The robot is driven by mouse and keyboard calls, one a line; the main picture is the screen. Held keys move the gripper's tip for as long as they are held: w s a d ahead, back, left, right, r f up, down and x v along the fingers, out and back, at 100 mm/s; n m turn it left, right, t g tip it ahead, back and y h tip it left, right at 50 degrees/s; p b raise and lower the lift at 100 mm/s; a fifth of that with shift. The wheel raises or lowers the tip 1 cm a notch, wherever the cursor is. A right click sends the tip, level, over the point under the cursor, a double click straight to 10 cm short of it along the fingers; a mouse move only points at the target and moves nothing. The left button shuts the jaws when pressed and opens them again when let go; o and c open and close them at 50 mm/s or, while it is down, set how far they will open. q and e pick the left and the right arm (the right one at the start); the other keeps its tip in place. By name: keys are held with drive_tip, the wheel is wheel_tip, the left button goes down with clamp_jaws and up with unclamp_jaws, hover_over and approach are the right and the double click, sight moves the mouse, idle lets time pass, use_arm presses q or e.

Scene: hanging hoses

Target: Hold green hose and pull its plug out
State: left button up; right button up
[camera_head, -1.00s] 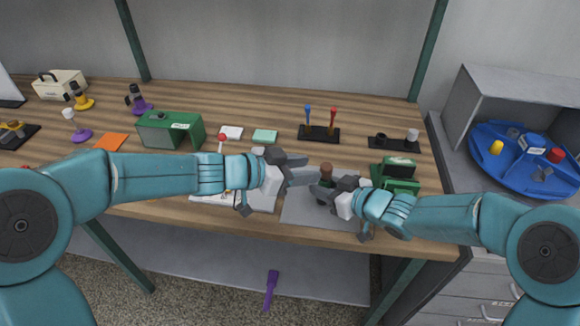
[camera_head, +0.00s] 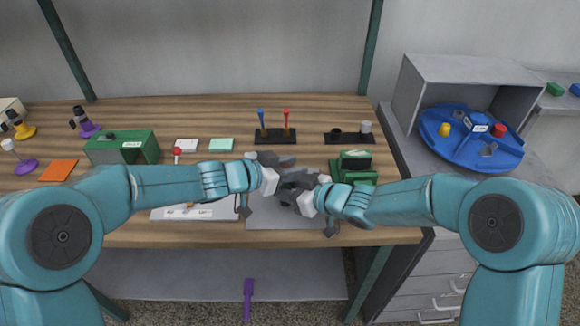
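No green hose or plug can be made out in the head view; the area between my grippers is crowded and partly hidden by them. My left gripper (camera_head: 288,162) is over the middle of the table, its grey fingers pointing right. My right gripper (camera_head: 286,190) comes from the right, and its dark fingers point left, just below and close to the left gripper's fingers. Both are above a grey mat (camera_head: 262,219). I cannot tell whether either is open or what lies between their fingers.
A green block-like device (camera_head: 355,160) stands just beyond my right gripper. A green box (camera_head: 122,147) stands at left. A black stand (camera_head: 275,136) holds blue and red upright pieces. A blue round tray (camera_head: 470,145) sits in a grey cubby at right. A purple tool (camera_head: 248,298) lies below the table.

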use_arm(q)
drive_tip(key=shift+r, duration=0.7)
idle(0.6)
drive_tip(key=shift+r, duration=2.25)
drive_tip(key=shift+r, duration=1.5)
use_arm(e)
drive_tip(key=o, duration=1.1)
